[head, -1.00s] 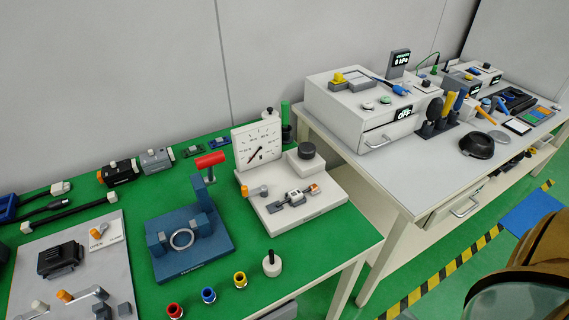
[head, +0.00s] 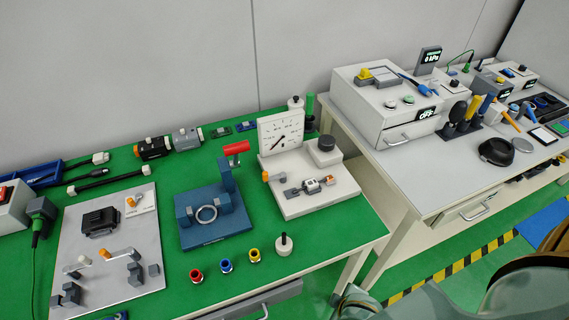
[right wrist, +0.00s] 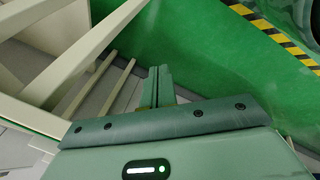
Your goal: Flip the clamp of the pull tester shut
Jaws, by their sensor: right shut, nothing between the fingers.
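The pull tester (head: 325,195) appears to be the white base with a dial gauge (head: 280,139) on the green table in the head view. A small clamp lever with an orange grip (head: 266,176) stands upright at the base's left side. A small connector piece (head: 310,186) lies along the middle of the base, and a dark round knob (head: 326,144) sits on a block behind it. My right gripper (right wrist: 160,72) is shut and empty in the right wrist view, over the floor by the table frame, away from the tester. My left gripper is not in view.
A blue fixture (head: 215,228) with a red handle stands left of the tester. A grey plate (head: 100,265) with toggle clamps lies further left. A second table (head: 440,185) stands to the right across a gap.

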